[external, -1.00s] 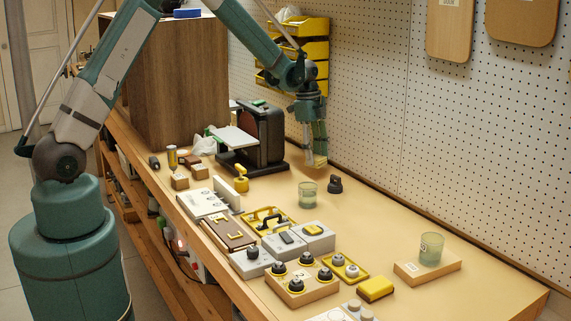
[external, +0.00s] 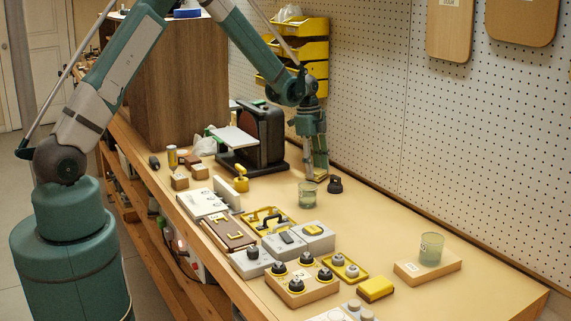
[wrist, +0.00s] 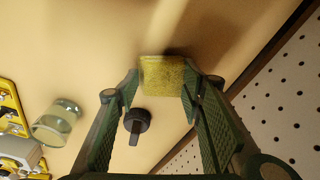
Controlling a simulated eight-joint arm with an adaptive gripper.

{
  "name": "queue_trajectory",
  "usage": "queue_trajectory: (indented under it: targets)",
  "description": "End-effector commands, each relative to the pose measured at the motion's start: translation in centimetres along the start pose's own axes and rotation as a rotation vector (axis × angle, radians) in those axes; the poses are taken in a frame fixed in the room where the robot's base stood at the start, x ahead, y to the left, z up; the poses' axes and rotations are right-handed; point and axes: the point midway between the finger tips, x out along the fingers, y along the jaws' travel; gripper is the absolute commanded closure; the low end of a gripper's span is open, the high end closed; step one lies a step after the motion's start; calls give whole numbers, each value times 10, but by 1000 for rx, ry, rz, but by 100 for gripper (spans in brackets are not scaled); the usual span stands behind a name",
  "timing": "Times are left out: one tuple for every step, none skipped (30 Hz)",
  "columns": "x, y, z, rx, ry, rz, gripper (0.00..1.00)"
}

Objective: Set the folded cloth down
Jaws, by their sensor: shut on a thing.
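The folded cloth (wrist: 162,76) is a small yellow-green pad between the fingertips of my gripper (wrist: 160,84) in the wrist view. My gripper is shut on it. In the external view my gripper (external: 317,177) points down, low over the bench behind the green glass jar, and the cloth (external: 321,160) shows only as a thin yellowish strip. I cannot tell whether the cloth touches the bench top.
The green glass jar (external: 308,195) and a black knob (external: 335,185) stand close to my gripper. A black machine (external: 262,135) stands to its left, and the pegboard wall (external: 400,130) rises behind. Bare bench (external: 390,215) lies to the right.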

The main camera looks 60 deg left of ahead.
Motion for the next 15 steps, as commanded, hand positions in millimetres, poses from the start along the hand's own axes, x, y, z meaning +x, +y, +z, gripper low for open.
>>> queue_trajectory:
  targets:
    - [2,-1,0,0,0,0,72]
    - [3,-1,0,0,0,0,72]
    - [3,-1,0,0,0,0,72]
    - [3,-1,0,0,0,0,72]
    - [2,-1,0,0,0,0,72]
    - [2,-1,0,0,0,0,72]
    - [2,-1,0,0,0,0,72]
    - [2,-1,0,0,0,0,72]
    - [2,-1,0,0,0,0,72]
    - [2,-1,0,0,0,0,72]
    - [3,-1,0,0,0,0,72]
    - [4,-1,0,0,0,0,72]
    - [5,-1,0,0,0,0,72]
    - [5,-1,0,0,0,0,72]
    - [6,-1,0,0,0,0,72]
